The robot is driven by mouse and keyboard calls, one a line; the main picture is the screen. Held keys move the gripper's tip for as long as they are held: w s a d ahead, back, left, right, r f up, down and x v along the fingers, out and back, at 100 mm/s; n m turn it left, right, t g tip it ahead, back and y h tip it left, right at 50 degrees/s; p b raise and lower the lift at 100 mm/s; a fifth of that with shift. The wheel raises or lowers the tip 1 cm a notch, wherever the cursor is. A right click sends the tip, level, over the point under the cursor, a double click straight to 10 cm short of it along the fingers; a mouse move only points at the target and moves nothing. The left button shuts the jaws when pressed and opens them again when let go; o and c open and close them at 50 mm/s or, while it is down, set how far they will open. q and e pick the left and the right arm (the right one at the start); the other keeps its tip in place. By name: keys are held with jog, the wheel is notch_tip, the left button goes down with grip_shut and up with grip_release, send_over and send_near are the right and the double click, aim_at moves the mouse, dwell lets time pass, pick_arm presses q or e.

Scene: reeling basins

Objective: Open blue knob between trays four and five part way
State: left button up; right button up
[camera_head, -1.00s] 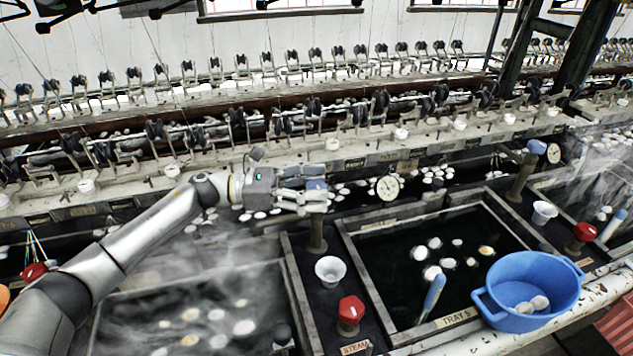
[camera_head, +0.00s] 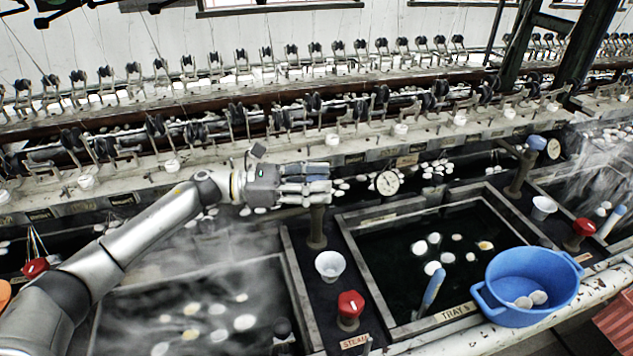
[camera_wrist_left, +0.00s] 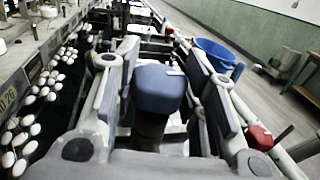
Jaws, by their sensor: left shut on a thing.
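The blue knob (camera_wrist_left: 158,90) sits on top of a dark upright post (camera_head: 317,228), on the dark strip left of the tray labelled TRAY 5 (camera_head: 345,238). My left gripper (camera_head: 316,183) is shut on the blue knob. In the left wrist view one finger stands on each side of the knob. In the head view the fingers hide most of the knob. How far the knob is turned cannot be told. My right gripper is not in view.
A white cup (camera_head: 330,265) and a red knob (camera_head: 350,308) stand in front of the post. A dial gauge (camera_head: 387,183) is to its right. A blue basin (camera_head: 530,285) rests at the front right. Steam hangs over the left tray.

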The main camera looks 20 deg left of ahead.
pick_arm(q)
jog(key=n+t+y, duration=0.1)
jog(key=t, duration=0.1)
jog(key=shift+s+n+t+p, duration=0.1)
jog(key=shift+n+t+p, duration=0.2)
jog(key=shift+n, duration=0.1)
jog(key=shift+r+n+t+y+p, duration=0.15)
jog(key=shift+n+t+y+p, duration=0.4)
jog(key=shift+n+t+y, duration=0.35)
jog(key=n+t+y+p, duration=0.2)
jog(key=t+p, duration=0.1)
jog(key=shift+r+n+y+p, duration=0.15)
jog(key=shift+n+y+p, duration=0.15)
jog(key=shift+p, duration=0.05)
jog(key=shift+f+n+t+y+p, duration=0.2)
jog(key=shift+n+t+y+p, duration=0.55)
jog(key=shift+y+p, duration=0.3)
jog(key=shift+f, duration=0.1)
jog(key=o, duration=1)
